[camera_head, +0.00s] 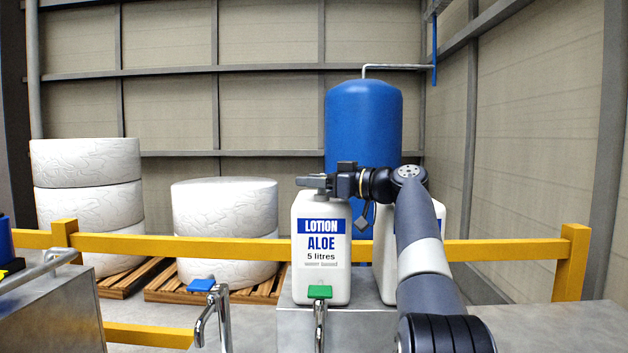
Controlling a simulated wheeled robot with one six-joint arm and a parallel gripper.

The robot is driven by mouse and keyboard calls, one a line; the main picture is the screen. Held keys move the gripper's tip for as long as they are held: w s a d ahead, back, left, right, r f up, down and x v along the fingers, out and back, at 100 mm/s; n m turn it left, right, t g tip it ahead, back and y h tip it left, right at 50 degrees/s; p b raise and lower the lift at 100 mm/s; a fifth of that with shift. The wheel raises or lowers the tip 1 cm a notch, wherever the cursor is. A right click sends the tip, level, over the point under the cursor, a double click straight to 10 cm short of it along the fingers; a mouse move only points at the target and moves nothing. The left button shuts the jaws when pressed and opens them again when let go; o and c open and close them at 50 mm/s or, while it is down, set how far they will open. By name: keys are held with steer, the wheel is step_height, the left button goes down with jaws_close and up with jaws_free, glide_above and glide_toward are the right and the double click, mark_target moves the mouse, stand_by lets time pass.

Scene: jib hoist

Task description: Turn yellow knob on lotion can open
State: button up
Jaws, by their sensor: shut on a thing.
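The lotion can (321,262) is a white jug with a blue LOTION label, reading ALOE, 5 litres. My gripper (313,182) lies level across the can's top, reaching in from the right. It is shut on the knob at the can's top. The knob itself is hidden by the fingers and no yellow shows there, so I cannot tell how far it is turned. A tap with a green lever (320,292) stands in front of the can's base.
A second white can (384,258) stands to the right, partly hidden by my arm. A tap with a blue lever (201,285) is at left. A yellow rail (190,244) runs behind, with white rolls (224,215) on pallets and a blue tank (363,125) beyond.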

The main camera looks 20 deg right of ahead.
steer(key=shift+f, duration=0.1)
steer(key=o, duration=1)
steer(key=shift+d, duration=0.1)
steer(key=v, duration=1)
steer(key=shift+s+d+b, duration=0.2)
steer(key=shift+s+b, duration=0.15)
